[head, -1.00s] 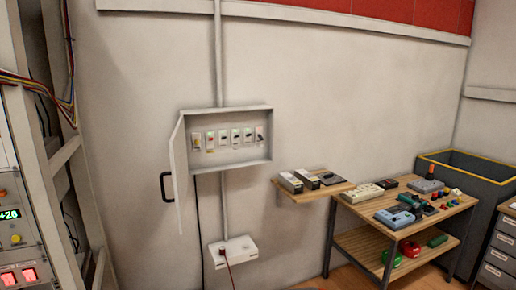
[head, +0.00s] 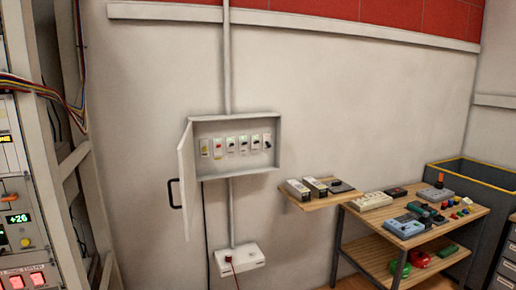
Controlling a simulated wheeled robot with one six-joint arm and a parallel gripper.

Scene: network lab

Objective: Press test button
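An open grey wall box (head: 262,124) hangs on the wall left of the picture's middle, its door (head: 186,190) swung out to the left with a dark handle (head: 175,193). Inside is a row of several small modules. The leftmost module (head: 204,147) has a small yellowish part at its lower end, too small to tell if it is a button. The module beside it (head: 218,146) shows a red spot; the others have dark levers. No test label is readable. My gripper is not in view.
At left stands a rack with a green "+26" display (head: 18,219), a yellow knob (head: 25,242) and red switches (head: 37,278). Right of the box are a wall shelf (head: 306,204), a wooden bench (head: 421,241) holding devices, and a dark bin (head: 500,190). A white socket box (head: 240,256) sits below.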

